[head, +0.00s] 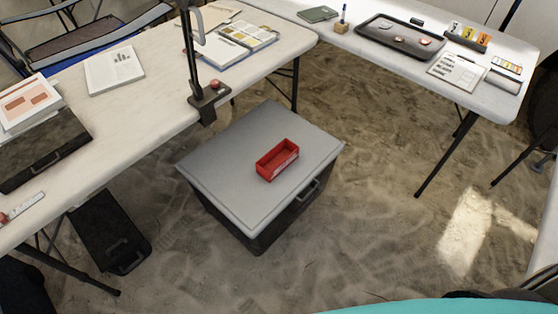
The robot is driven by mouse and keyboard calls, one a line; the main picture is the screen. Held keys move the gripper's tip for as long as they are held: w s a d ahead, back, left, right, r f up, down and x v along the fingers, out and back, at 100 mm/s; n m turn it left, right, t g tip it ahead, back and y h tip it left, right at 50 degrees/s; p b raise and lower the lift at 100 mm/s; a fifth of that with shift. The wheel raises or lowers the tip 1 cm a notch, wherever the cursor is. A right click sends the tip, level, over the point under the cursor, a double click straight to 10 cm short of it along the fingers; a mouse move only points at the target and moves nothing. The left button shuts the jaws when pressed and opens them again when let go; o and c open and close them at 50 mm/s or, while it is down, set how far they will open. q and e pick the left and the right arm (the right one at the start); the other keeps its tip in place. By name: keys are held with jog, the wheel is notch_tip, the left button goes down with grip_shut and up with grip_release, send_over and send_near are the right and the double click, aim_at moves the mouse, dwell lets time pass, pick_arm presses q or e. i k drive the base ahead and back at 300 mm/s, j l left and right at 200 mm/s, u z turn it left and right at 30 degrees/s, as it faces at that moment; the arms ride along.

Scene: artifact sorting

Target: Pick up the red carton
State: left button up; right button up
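The red carton (277,160) is a small open-topped box with a pale label on its front side. It sits upright near the middle of the grey lid of a dark storage box (232,185) on the sandy ground. Nothing touches the carton from above, and its inside looks empty. Neither of my grippers shows in the head view.
A white table (150,87) with papers, books and a clamped lamp stand (208,97) runs along the left. Another white table (480,92) with a dark tray (375,35) stands at the back right. Sandy floor right of the box is clear. A teal surface (450,306) shows at the bottom.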

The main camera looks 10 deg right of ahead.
aim_at(274, 162)
jog(key=i+l+u, duration=0.1)
jog(key=l, duration=0.3)
jog(key=i+l+u, duration=0.1)
jog(key=l, duration=0.3)
jog(key=i+l+u, duration=0.1)
jog(key=l, duration=0.3)
jog(key=i+l+u, duration=0.1)
jog(key=l, duration=0.3)
jog(key=i, duration=0.1)
